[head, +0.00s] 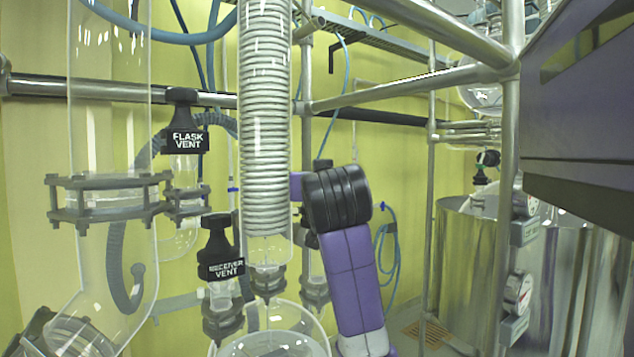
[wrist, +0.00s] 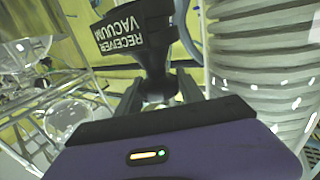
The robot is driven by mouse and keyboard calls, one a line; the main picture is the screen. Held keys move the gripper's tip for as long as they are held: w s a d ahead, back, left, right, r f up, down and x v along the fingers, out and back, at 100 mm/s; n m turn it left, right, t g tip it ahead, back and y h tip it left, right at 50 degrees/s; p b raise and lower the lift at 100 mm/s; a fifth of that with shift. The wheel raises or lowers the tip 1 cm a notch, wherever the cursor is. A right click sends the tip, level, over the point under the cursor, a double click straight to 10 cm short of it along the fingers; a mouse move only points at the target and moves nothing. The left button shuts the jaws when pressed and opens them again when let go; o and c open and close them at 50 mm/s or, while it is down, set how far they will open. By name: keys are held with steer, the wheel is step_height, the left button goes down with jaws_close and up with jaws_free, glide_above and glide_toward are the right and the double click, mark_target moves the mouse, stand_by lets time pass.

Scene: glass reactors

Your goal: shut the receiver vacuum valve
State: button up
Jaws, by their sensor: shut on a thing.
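The receiver vacuum valve (wrist: 136,38) has a black handle with a white "RECEIVER VACUUM" label, which appears upside down in the wrist view. My gripper (wrist: 158,92) is shut on the narrow black stem of this handle, with one finger on each side. In the head view my purple arm rises beside the coiled glass condenser. The fingers and the labelled handle cannot be made out there, and the valve's lower part is hidden in the wrist view by my gripper's purple body.
The coiled condenser (head: 265,120) stands close to my gripper. The flask vent (head: 184,135) and receiver vent (head: 221,255) valves are to its left. Metal frame bars (head: 410,88) cross above right, with steel drums (head: 470,270) at the right.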

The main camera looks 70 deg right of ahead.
steer(key=shift+f, duration=0.1)
steer(key=o, duration=1.4)
steer(key=shift+n+t, duration=0.3)
steer(key=shift+t, duration=0.1)
